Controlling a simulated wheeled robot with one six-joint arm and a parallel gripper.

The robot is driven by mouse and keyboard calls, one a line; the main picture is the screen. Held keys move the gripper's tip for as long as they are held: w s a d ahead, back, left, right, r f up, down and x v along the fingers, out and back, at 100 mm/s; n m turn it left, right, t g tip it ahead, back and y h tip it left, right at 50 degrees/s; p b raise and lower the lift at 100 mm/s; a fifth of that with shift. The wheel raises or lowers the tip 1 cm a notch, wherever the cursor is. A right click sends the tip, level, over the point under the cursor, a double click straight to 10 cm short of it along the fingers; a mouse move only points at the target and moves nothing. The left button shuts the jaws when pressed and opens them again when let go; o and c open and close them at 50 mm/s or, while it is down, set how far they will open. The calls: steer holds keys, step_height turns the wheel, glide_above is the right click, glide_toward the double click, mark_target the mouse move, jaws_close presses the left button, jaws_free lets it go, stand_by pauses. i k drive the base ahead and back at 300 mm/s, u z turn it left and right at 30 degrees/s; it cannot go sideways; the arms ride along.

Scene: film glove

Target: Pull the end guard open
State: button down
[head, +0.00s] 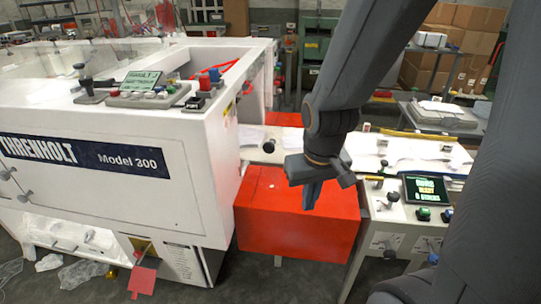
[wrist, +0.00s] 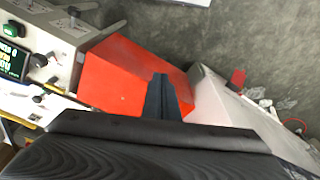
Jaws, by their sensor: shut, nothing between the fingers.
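The end guard looks to be the red box-shaped cover (head: 290,222) between the white machine and the grey control stand in the head view. It also shows in the wrist view (wrist: 125,75). I cannot make out a handle on it. My gripper (head: 312,195) is shut and empty, fingers pointing down, in front of and over the red cover in the head view. In the wrist view my gripper's fingers (wrist: 163,82) lie together across the red cover's right part. I cannot tell whether they touch it.
The white machine (head: 195,150), marked Model 300, stands left of the red cover. A control stand with a green-lit screen (head: 426,189) and knobs is on the right. A red flag-like piece (head: 142,280) hangs low at the machine's front. Bare floor (wrist: 225,30) lies in front.

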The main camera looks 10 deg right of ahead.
mark_target(269, 148)
steer(key=z, duration=1.2)
steer(key=k, duration=0.65)
steer(key=u, duration=1.55)
